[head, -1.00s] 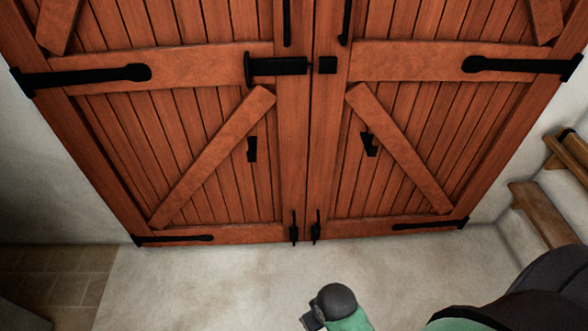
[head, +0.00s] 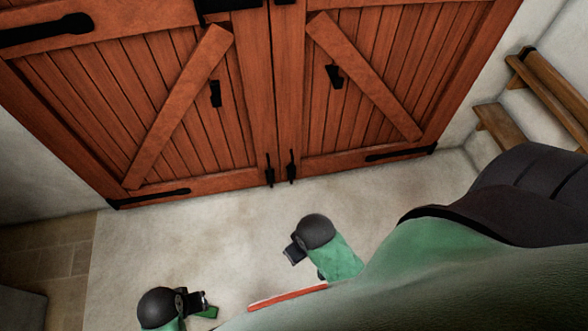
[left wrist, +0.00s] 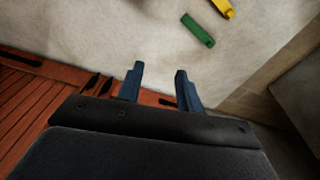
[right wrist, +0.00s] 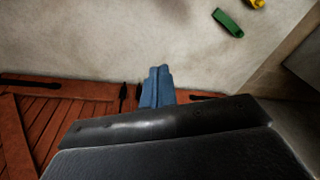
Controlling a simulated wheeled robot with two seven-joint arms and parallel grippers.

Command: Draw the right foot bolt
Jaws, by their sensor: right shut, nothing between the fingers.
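The right foot bolt (head: 291,167) is a thin black upright bolt at the bottom of the right door leaf (head: 370,95), beside the seam. The matching left foot bolt (head: 269,170) is just left of it. My right gripper (head: 291,252) is over the floor in front of the doors, apart from the bolt. In the right wrist view its blue fingers (right wrist: 158,70) are shut together and empty. My left gripper (head: 205,301) is lower left, farther from the doors. In the left wrist view its fingers (left wrist: 159,70) are apart with nothing between them.
Wooden steps or shelves (head: 510,120) stand by the right wall. A green piece (left wrist: 197,30) and a yellow piece (left wrist: 221,9) lie on the floor. A red strip (head: 287,297) shows beside my arm.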

